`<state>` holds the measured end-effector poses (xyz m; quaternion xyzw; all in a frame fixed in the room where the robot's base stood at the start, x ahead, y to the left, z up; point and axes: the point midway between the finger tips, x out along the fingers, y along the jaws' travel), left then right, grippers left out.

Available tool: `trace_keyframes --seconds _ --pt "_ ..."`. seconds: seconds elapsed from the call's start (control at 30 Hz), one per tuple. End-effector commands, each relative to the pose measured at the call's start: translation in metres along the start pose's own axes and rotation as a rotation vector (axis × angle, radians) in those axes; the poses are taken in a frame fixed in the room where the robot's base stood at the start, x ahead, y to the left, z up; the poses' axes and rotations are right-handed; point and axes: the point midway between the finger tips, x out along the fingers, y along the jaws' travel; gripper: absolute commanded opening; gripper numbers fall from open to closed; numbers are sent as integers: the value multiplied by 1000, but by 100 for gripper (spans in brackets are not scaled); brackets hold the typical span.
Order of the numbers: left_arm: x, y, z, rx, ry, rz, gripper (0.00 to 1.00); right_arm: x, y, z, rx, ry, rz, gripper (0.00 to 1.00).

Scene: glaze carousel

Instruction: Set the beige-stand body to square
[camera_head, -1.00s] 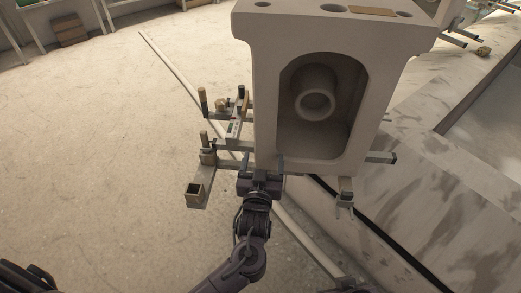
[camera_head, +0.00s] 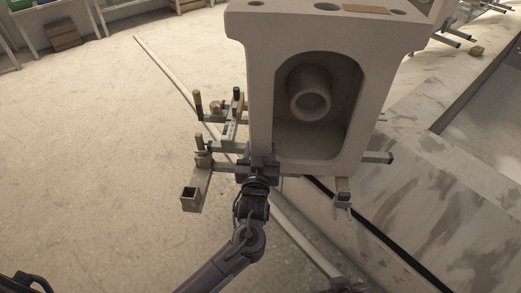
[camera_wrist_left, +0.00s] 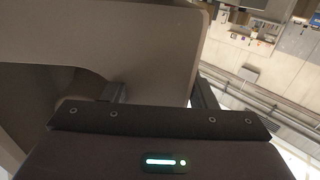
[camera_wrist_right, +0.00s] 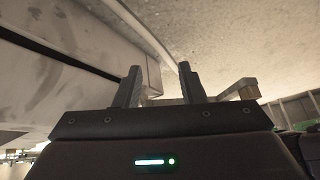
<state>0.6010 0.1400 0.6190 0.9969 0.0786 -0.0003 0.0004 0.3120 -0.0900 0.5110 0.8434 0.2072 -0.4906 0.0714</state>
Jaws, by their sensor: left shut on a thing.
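A large pale body (camera_head: 257,75) with an arched recess and a hollow tube inside stands on a stand (camera_head: 375,157) with grey-beige arms. The recess faces me. My left gripper (camera_head: 258,160) is at the body's lower left front edge and shut on it. In the left wrist view, the body (camera_wrist_left: 150,45) lies between the two fingers (camera_wrist_left: 160,92) and fills much of the picture. My right gripper (camera_wrist_right: 160,85) shows in the right wrist view, with its fingers apart and nothing between them. The stand's lower middle is hidden behind the body.
A square metal socket (camera_head: 190,198) and upright pegs (camera_head: 198,104) stick out left of the body. A stained pale ledge (camera_head: 440,190) runs along the right. A long thin strip (camera_head: 180,82) lies across the floor. The floor at left is open.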

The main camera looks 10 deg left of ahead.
Motion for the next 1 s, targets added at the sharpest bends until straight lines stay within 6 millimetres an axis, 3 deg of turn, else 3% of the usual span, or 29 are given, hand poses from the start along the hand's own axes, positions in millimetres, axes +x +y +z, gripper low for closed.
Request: trace_keyframes --seconds 0.13,0.63,0.67,0.8,1.0 --pt "0 0 0 0 0 1 11 0 0 0 0 -1 0 36" --pt "-3 0 1 2 -1 1 11 -7 12 10 21 -90 27 36" --pt "-3 0 1 2 -1 1 54 -7 12 9 21 -90 26 36" --pt "-3 0 0 1 -1 1 73 -7 12 9 20 -89 26 36" --pt "-3 0 0 1 0 1 74 -7 12 9 20 -88 26 36"
